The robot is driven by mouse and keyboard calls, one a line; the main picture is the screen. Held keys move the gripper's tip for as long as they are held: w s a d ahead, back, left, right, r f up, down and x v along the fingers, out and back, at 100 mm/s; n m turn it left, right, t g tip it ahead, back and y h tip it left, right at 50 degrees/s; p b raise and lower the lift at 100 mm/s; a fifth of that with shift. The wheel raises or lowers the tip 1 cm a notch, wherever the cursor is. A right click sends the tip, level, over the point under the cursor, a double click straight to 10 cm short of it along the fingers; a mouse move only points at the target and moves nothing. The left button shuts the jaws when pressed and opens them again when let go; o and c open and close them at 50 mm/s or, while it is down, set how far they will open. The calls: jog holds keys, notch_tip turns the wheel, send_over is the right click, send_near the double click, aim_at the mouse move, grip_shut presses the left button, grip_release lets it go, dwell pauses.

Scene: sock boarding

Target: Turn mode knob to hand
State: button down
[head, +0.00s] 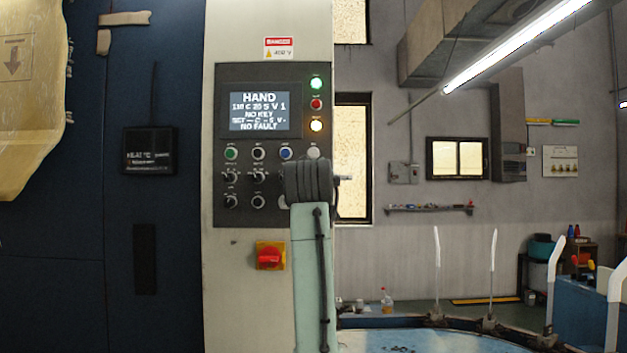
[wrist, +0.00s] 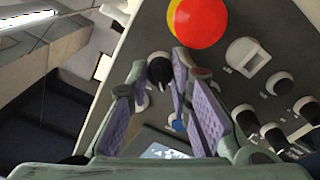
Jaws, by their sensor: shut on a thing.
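My gripper (wrist: 161,62) has its purple-padded fingers on either side of a black knob (wrist: 159,73) on the grey control panel, and it is shut on this knob. No label on the knob is readable, so I cannot confirm from its marking that it is the mode knob. In the head view my arm covers the right side of the control panel (head: 221,130) and hides the gripper and the held knob. The panel display (head: 264,112) reads HAND on its top line, with NO KEY and NO FAULT below.
Several other knobs (head: 231,177) and buttons sit left of my arm. A red-and-yellow switch (head: 270,256) is lower on the cabinet. A red mushroom button on yellow (wrist: 199,20) is close to the fingertips. A round blue-topped table (head: 400,341) stands at lower right.

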jog(key=c, duration=1.4)
grip_release()
jog(key=shift+c, duration=0.2)
jog(key=s, duration=1.2)
jog(key=shift+a+f, duration=0.2)
jog(key=shift+a, duration=0.1)
